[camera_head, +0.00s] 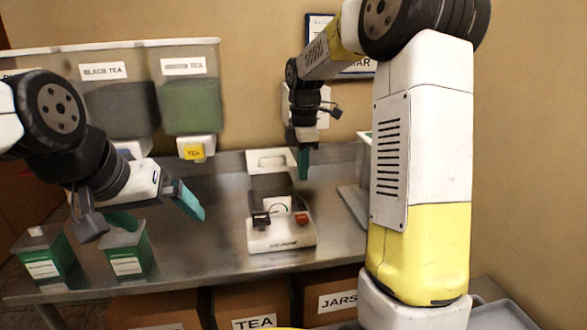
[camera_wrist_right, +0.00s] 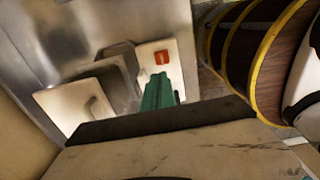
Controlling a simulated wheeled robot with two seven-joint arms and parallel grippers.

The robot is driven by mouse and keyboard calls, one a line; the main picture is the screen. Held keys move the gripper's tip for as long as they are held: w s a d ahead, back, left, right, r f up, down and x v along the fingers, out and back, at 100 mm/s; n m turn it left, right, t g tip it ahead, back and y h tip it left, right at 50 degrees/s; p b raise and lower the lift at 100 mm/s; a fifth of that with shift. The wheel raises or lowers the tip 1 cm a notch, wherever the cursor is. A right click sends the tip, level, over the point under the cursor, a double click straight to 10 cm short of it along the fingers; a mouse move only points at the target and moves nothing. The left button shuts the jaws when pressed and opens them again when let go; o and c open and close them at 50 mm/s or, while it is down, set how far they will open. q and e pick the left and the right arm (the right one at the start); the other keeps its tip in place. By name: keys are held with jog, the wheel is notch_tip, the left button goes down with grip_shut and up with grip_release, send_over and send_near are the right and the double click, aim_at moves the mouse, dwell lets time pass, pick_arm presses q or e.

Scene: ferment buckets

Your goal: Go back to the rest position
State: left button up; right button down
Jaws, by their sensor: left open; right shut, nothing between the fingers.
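My left gripper (camera_head: 160,208) hangs in the air at the left of the head view. Its two teal fingers are spread wide, with nothing between them, in front of and above the green boxes. My right gripper (camera_head: 303,163) points down over the steel table (camera_head: 210,245), behind the white scale. Its teal fingers are together and hold nothing. They also show in the right wrist view (camera_wrist_right: 160,88), in front of the white scale with its red button. Whether they touch anything below is hard to tell.
Two green boxes (camera_head: 45,252) (camera_head: 126,252) are at the left. Tea dispensers (camera_head: 190,105) (camera_head: 118,115) are behind. Cardboard boxes (camera_head: 245,304) (camera_head: 328,292) sit under the table. Barrel-like objects (camera_wrist_right: 255,45) show in the wrist view.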

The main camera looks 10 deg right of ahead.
jog(key=shift+r, duration=0.25)
jog(key=s+r+m+t+y, duration=0.1)
jog(key=s+r+m+t, duration=0.1)
jog(key=s+m, duration=0.7)
jog(key=s+r+m+t+y, duration=0.1)
jog(key=s+r+m+t, duration=0.2)
jog(key=s+m, duration=0.5)
jog(key=s+t, duration=0.1)
jog(key=s, duration=0.6)
jog(key=shift+s+a+r+m, duration=0.15)
jog(key=shift+a+r+m, duration=0.1)
jog(key=shift+m, duration=0.15)
